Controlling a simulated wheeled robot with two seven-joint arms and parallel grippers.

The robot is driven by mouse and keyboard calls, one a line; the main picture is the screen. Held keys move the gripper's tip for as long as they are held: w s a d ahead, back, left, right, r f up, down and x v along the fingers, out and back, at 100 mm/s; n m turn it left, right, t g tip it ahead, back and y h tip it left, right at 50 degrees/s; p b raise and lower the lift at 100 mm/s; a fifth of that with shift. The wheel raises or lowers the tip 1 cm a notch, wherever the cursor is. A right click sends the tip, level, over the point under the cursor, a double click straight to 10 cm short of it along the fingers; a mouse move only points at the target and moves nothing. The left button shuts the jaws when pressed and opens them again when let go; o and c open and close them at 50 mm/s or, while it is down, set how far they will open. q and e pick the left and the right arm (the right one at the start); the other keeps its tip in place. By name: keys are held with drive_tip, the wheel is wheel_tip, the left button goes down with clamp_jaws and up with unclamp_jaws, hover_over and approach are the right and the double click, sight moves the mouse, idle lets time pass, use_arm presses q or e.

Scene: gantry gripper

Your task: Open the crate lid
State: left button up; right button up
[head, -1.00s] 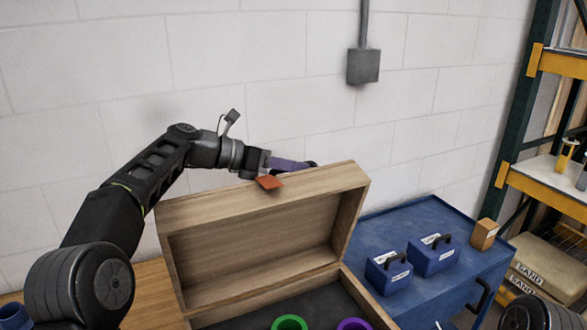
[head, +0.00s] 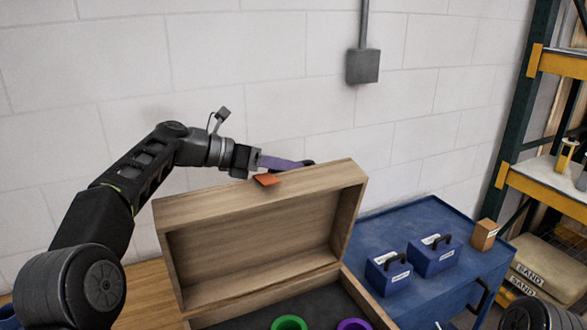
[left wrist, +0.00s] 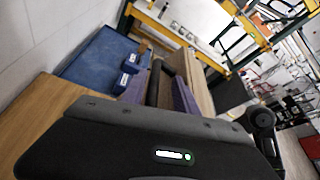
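The wooden crate has its lid (head: 255,238) raised, standing near upright at the back, with its hollow inner side facing me. An orange tab (head: 266,180) sits on the lid's top edge. The crate's dark interior (head: 325,311) shows at the bottom of the head view. My left gripper (head: 307,163), with purple fingers, is at the lid's top edge, behind the tab. My right gripper is out of view.
A green ring (head: 289,323) and a purple ring (head: 353,324) are in the crate. A blue cart (head: 405,222) with two blue boxes (head: 433,256) and a small cardboard box (head: 484,235) stands at right, beside a shelf rack (head: 545,180). A white wall is behind the lid.

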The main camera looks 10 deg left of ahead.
use_arm(q)
drive_tip(key=v, duration=0.5)
drive_tip(key=shift+s+a+r+b, duration=0.1)
drive_tip(key=shift+s+a+b, duration=0.1)
drive_tip(key=shift+a+b, duration=0.15)
drive_tip(key=shift+r, duration=0.1)
